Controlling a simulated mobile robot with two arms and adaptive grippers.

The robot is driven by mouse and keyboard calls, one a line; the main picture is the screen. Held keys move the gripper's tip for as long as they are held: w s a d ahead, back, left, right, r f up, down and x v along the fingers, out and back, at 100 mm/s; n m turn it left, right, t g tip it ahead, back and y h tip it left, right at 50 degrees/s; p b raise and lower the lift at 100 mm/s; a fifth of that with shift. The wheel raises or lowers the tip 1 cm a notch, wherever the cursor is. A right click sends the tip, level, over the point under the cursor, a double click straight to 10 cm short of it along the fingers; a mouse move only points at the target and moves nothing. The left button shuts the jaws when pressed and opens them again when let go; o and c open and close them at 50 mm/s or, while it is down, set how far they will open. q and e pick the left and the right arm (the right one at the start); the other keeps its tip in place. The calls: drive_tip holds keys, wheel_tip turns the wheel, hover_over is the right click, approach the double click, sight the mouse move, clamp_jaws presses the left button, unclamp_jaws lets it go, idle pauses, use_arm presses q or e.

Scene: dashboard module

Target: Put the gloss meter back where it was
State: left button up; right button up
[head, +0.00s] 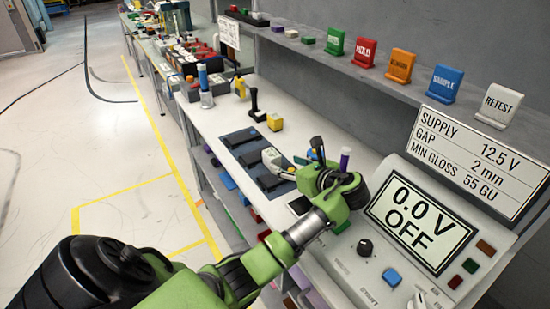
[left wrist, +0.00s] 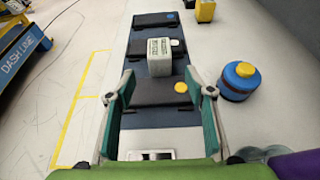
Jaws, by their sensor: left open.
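A small white-grey box with dark print on it, which looks like the gloss meter (head: 272,158), sits on a middle dark panel of the row on the bench. In the left wrist view the gloss meter (left wrist: 160,57) lies ahead of and between my fingers, apart from them. My left gripper (head: 304,162) is open over the near end of the row. In the left wrist view its green-padded fingers (left wrist: 160,90) stand either side of a near dark panel (left wrist: 155,93) with a yellow dot. The fingers hold nothing. My right gripper is not in view.
A blue round pot with a yellow top (left wrist: 239,80) stands right of my fingers. A far dark panel (left wrist: 150,19) carries a blue dot. A white device with a screen (left wrist: 152,154) lies below my gripper. The control console (head: 410,225) stands at right, under a shelf with coloured signs (head: 400,65).

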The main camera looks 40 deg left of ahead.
sight(276, 161)
use_arm(q)
drive_tip(key=x, duration=0.4)
drive_tip(key=shift+a, duration=0.25)
drive_tip(key=shift+w+a+f, duration=0.2)
drive_tip(key=shift+a+f, duration=0.1)
drive_tip(key=shift+a, duration=0.05)
drive_tip(key=x, duration=0.4)
drive_tip(key=shift+a+f+p, duration=0.1)
drive_tip(key=shift+a+p, duration=0.2)
drive_tip(key=shift+p, duration=0.05)
drive_tip(key=shift+a, duration=0.1)
drive_tip(key=c, duration=1.3)
clamp_jaws()
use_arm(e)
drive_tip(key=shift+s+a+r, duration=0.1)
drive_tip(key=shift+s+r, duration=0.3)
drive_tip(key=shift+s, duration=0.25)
